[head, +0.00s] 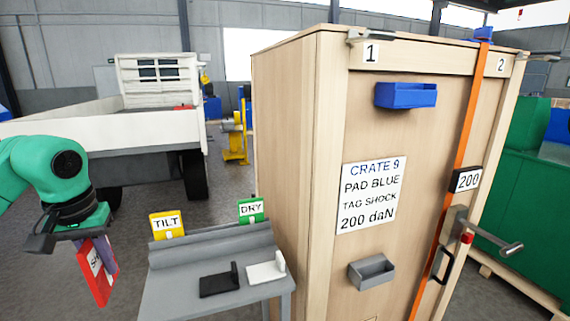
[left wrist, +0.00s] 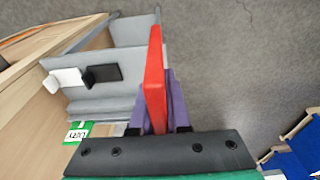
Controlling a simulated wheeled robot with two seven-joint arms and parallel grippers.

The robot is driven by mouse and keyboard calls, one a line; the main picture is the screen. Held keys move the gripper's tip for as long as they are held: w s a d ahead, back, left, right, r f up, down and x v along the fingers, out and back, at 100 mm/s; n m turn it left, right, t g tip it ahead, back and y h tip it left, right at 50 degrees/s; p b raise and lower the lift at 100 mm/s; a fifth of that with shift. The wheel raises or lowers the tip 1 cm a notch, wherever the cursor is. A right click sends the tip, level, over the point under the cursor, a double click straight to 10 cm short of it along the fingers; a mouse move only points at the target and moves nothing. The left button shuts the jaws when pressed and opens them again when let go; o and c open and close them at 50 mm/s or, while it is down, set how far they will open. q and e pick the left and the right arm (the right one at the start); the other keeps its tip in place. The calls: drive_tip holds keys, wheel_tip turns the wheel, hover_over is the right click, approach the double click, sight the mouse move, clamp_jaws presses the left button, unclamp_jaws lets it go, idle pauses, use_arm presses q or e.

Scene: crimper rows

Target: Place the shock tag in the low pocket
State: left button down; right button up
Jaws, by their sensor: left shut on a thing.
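My left gripper (head: 106,254), with purple fingers, is shut on a red tag (head: 97,276) with a white label, partly hidden; only a first "S" is readable. The tag hangs down in front of the grey bench, left of it. In the left wrist view the red tag (left wrist: 155,72) stands edge-on between the purple fingers. The low pocket (head: 371,272) is a small grey open-topped bin on the crate front, far right of the gripper, and looks empty. A blue pocket (head: 405,96) sits higher on the crate. My right gripper is not in view.
The grey bench (head: 190,290) carries yellow TILT (head: 166,225) and green DRY (head: 251,210) tags, plus a black and a white bracket. The tall wooden crate (head: 285,150) has an orange strap (head: 468,130) and a protruding lever (head: 498,240) right of the low pocket.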

use_arm(q)
drive_tip(key=s+d+f+m, duration=0.1)
drive_tip(key=s+d+f, duration=0.1)
drive_tip(key=d+f, duration=0.3)
drive_tip(key=s+d+f+m+b, duration=0.1)
drive_tip(key=d+f, duration=0.5)
drive_tip(key=f, duration=0.6)
drive_tip(key=s+d+f+m, duration=0.1)
drive_tip(key=s+d+f, duration=0.3)
drive_tip(key=f, duration=0.5)
drive_tip(key=shift+d+f+m+h, duration=0.3)
drive_tip(key=shift+d+f+m, duration=0.1)
drive_tip(key=shift+d, duration=0.4)
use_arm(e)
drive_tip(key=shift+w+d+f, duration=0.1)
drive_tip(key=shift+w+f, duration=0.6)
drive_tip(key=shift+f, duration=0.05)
use_arm(q)
drive_tip(key=shift+s, duration=0.1)
